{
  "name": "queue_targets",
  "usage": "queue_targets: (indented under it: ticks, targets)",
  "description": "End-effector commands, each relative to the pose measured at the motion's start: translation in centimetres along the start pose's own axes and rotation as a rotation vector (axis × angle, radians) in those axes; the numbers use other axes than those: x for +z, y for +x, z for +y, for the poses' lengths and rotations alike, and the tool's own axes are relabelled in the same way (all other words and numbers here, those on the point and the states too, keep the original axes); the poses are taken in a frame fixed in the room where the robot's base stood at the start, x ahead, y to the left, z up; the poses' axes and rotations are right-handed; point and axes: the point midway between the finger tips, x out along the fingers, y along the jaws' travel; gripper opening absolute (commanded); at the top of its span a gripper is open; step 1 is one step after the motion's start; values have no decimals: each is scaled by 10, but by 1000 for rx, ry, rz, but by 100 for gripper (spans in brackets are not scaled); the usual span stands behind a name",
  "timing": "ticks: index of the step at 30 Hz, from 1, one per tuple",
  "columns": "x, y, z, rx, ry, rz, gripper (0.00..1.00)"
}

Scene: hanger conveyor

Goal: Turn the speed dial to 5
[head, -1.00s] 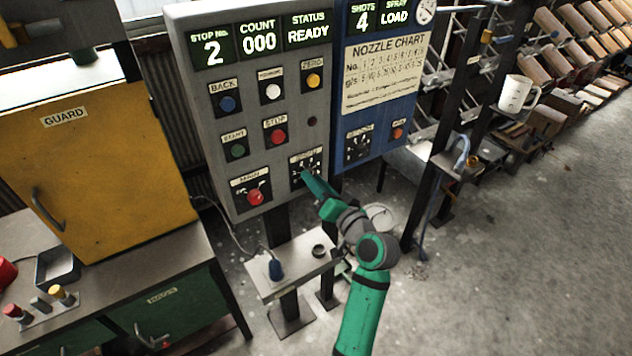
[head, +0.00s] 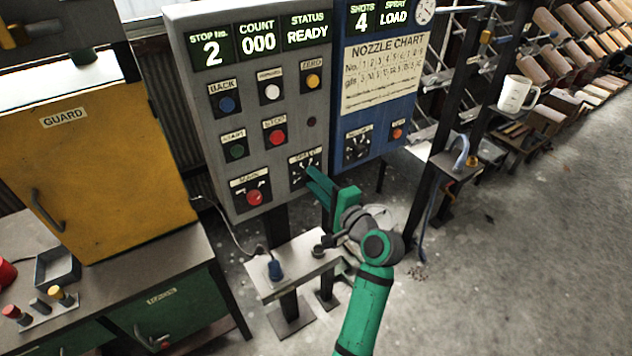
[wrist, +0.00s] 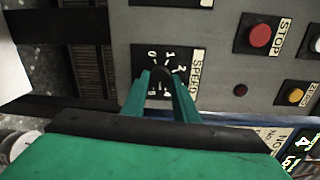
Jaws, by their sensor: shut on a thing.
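The speed dial (head: 304,169) is a dark round knob on a black square plate, low on the right of the grey control panel (head: 212,120). In the wrist view the knob (wrist: 160,83) sits between my fingers, with white numbers from 0 to 5 around it and the SPEED label (wrist: 196,72) beside it. My gripper (head: 312,179) has its two green fingers on either side of the knob, shut on it. The fingers also show in the wrist view (wrist: 160,92). They hide part of the dial, and I cannot read where its pointer stands.
The red main switch (head: 255,197) is left of the dial, and the red stop button (head: 277,137) is above it. A blue panel (head: 380,110) with another dial (head: 357,147) adjoins on the right. A small shelf (head: 290,262) stands below.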

Motion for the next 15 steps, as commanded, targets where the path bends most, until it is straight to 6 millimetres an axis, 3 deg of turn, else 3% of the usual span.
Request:
queue_targets:
  ticks: [15]
  targets:
    - [-1, 0, 2, -1, 392, -20, 4]
